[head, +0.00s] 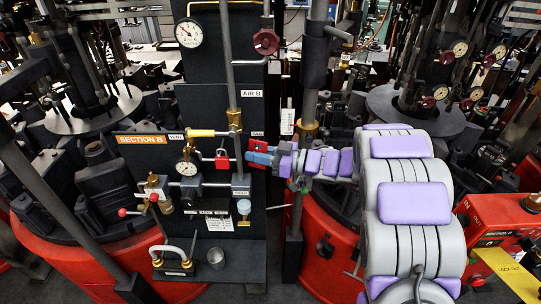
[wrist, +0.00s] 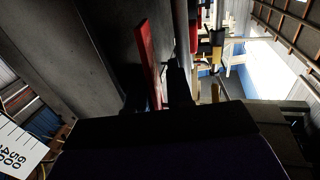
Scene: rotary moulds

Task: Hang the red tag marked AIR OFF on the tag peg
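The red tag (head: 257,146) is at the right edge of the dark panel, just under a small TAG label (head: 257,133). It is slightly tilted and its lettering is not readable. My gripper (head: 262,157) reaches in from the right, its fingers at the tag's lower part. In the wrist view the tag (wrist: 148,55) is a thin red strip seen nearly edge-on, running down between the two dark fingers of my gripper (wrist: 157,95), which appears shut on it. The tag peg is not distinguishable, and I cannot tell whether the tag touches it.
A thick post (head: 309,100) rises close to my gripper. A red box (head: 500,225) is at right.

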